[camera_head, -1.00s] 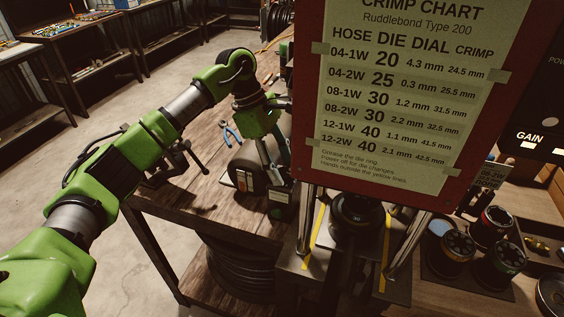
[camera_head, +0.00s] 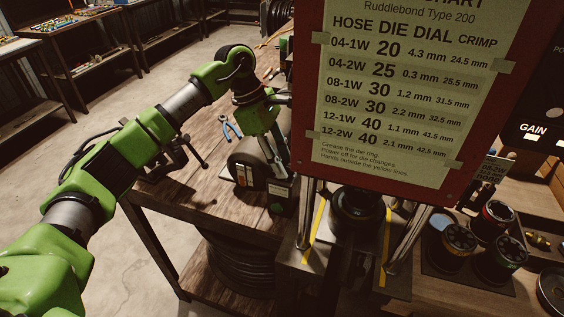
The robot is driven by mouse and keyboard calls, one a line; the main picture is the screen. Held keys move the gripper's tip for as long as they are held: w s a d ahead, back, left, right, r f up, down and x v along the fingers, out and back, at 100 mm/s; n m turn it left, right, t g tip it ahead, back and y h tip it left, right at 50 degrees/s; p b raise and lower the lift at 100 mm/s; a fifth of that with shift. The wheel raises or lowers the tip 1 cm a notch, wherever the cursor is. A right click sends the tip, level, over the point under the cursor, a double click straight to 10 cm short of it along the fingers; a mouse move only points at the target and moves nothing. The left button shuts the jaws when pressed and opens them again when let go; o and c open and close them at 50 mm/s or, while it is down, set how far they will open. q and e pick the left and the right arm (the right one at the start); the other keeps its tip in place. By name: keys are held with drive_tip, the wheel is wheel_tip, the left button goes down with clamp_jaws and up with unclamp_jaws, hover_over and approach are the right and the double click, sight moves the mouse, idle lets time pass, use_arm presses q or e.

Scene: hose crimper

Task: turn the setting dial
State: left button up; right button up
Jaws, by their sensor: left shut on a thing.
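My left gripper (camera_head: 273,157) reaches down from its green arm to the side of the crimping machine, just left of the crimp chart (camera_head: 395,90). Its fingers are close together, shut on what seems to be the setting dial. The dial itself is hidden by the fingers and the chart, so its reading cannot be seen. The chart lists hose, die, dial and crimp values. The crimper's dark round head (camera_head: 357,207) shows below the chart. My right gripper is not in view.
Blue-handled pliers (camera_head: 230,128) and a vise (camera_head: 178,160) are on the wooden bench (camera_head: 190,192). Several dark die sets (camera_head: 492,220) stand at the right. A panel marked GAIN (camera_head: 535,130) is at far right.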

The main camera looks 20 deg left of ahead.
use_arm(q)
drive_tip(key=n+b, duration=0.1)
drive_tip(key=n, duration=0.1)
drive_tip(key=n+t+b, duration=0.1)
drive_tip(key=n+b, duration=0.1)
drive_tip(key=shift+s+f+t, duration=0.1)
drive_tip(key=shift+f+t, duration=0.1)
drive_tip(key=shift+t, duration=0.1)
drive_tip(key=n+b, duration=0.2)
drive_tip(key=n+t+y+b, duration=0.1)
drive_tip(key=n, duration=0.1)
drive_tip(key=shift+s+n+t+b, duration=0.1)
drive_tip(key=shift+n+t+b, duration=0.2)
drive_tip(key=shift+b, duration=0.1)
drive_tip(key=n+y+b, duration=0.1)
drive_tip(key=n+b, duration=0.1)
drive_tip(key=n+t+b, duration=0.1)
drive_tip(key=n, duration=0.2)
drive_tip(key=shift+d+r+y+b, duration=0.1)
drive_tip(key=shift+d+y+b, duration=0.1)
drive_tip(key=shift+y+b, duration=0.2)
drive_tip(key=shift+s+r+n+y+b, duration=0.1)
drive_tip(key=shift+n+y+b, duration=0.75)
drive_tip(key=shift+n, duration=1.15)
drive_tip(key=o, duration=1.1)
drive_tip(key=shift+r, duration=0.15)
